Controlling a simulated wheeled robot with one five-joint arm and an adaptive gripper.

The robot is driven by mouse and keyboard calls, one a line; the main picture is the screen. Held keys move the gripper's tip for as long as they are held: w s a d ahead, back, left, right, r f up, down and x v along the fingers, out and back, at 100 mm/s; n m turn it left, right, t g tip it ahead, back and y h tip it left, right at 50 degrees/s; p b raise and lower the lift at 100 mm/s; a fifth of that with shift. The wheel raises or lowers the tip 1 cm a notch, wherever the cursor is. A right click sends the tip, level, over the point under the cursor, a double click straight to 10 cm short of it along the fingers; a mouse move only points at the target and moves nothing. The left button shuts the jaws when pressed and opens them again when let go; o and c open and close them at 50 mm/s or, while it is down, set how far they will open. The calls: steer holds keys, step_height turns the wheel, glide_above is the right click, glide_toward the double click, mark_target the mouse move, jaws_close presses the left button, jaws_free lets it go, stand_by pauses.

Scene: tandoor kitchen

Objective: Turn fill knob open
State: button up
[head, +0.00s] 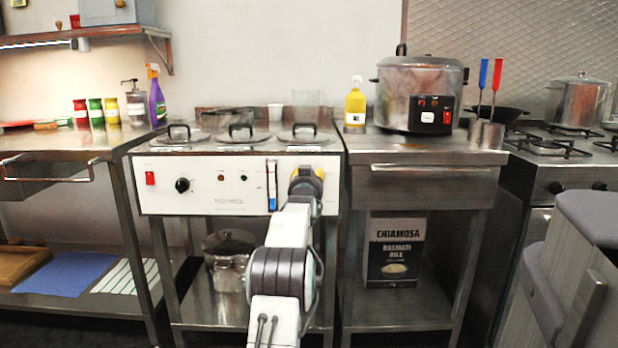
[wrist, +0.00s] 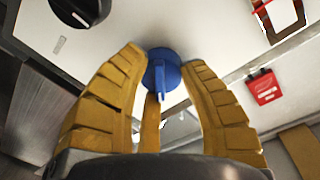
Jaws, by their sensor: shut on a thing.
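The white control panel (head: 230,200) is on the front of the steel counter unit with several round lids. My gripper (head: 307,183) is at the panel's right end, and its arm hides that part in the head view. In the wrist view, a blue knob (wrist: 161,84) with a raised bar handle sits between the yellow fingers of my gripper (wrist: 163,62). The fingers are shut on the knob from both sides. A sight gauge (head: 271,187) with blue in its lower part is just left of my gripper.
A black knob (head: 182,185) and red switch (head: 150,178) are at the panel's left. A steel cooker (head: 405,80) and yellow spray bottle (head: 355,104) stand on the right counter. A red object (wrist: 264,87) shows right in the wrist view.

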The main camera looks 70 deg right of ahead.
steer(key=shift+r, duration=0.4)
steer(key=shift+r+m+p, duration=0.1)
steer(key=shift+m+p, duration=0.65)
steer(key=shift+m, duration=0.25)
steer(key=shift+m+p, duration=0.85)
steer(key=shift+m, duration=1.65)
steer(key=o, duration=0.9)
steer(key=shift+c, duration=0.2)
steer(key=o, duration=0.3)
steer(key=shift+f+y, duration=0.3)
steer(key=shift+f, duration=0.05)
steer(key=shift+o, duration=0.2)
steer(key=shift+a, duration=0.1)
